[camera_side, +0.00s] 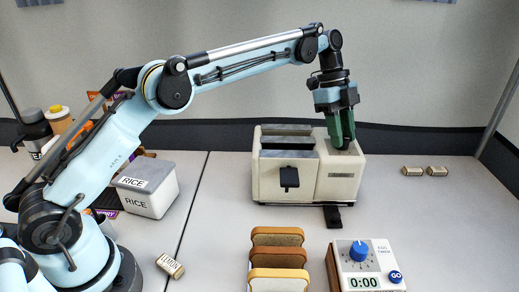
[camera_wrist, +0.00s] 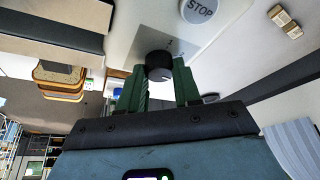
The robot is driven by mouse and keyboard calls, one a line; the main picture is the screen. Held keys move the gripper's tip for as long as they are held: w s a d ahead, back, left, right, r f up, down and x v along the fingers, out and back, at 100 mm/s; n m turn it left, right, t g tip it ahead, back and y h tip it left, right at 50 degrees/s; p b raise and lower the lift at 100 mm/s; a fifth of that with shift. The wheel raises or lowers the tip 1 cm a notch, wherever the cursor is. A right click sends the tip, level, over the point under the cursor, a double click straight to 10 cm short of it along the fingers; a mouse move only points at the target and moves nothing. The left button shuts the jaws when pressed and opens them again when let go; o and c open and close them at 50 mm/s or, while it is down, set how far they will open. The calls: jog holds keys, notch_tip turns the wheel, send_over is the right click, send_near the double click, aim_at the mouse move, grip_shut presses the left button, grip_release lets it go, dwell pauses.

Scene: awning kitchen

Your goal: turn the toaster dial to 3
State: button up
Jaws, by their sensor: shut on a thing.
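The cream toaster (camera_side: 340,180) stands on the table, with its slots on the left and a plain housing on the right. My gripper (camera_side: 342,144) points down onto the top of that housing. The black dial (camera_wrist: 158,65) shows in the wrist view on a grey plate, between the tips of my two green fingers. The fingers are shut on the dial, one on each side. In the side view the fingers hide the dial. The marks on the plate are too small to read, and I cannot tell where the dial points.
A round STOP button (camera_wrist: 199,9) sits near the dial. A black lever (camera_side: 289,179) is on the toaster's front. Bread slices (camera_side: 278,258) and an egg timer (camera_side: 367,265) stand in front.

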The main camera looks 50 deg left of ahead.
jog(key=shift+r, duration=0.1)
dwell(0.4)
jog(key=o, duration=1)
jog(key=shift+o, duration=0.2)
jog(key=shift+r, duration=1.95)
jog(key=s+d+r, duration=0.7)
jog(key=s+d, duration=0.1)
jog(key=shift+d, duration=0.2)
jog(key=shift+s, duration=0.1)
